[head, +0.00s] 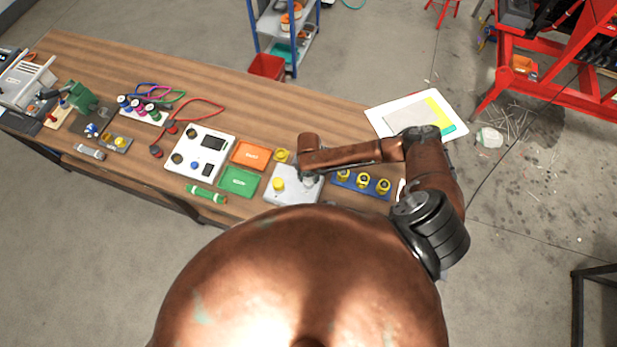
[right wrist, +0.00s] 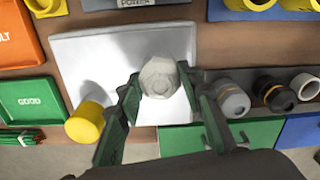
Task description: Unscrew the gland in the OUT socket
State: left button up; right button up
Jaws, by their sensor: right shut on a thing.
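A pale grey plate or block (head: 285,197) sits near the table's front edge; its surface also shows in the right wrist view (right wrist: 110,52). A pale grey hex-shaped gland (right wrist: 160,77) is between the fingers of my right gripper (right wrist: 162,88), which is shut on it over the plate. In the head view my right gripper (head: 308,176) comes down at the plate's right part and hides the gland. A yellow round piece (right wrist: 85,122) stands on the plate to the left. I cannot read any OUT label. My left gripper is not in view.
An orange tray (head: 251,155) and a green tray (head: 239,181) lie left of the plate. A blue rack (head: 345,184) with yellow pieces is to the right. A dark holder with several round fittings (right wrist: 232,98) is close beside my right gripper.

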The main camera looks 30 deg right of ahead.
jog(key=c, duration=0.5)
jog(key=n, duration=0.9)
jog(key=o, duration=1.2)
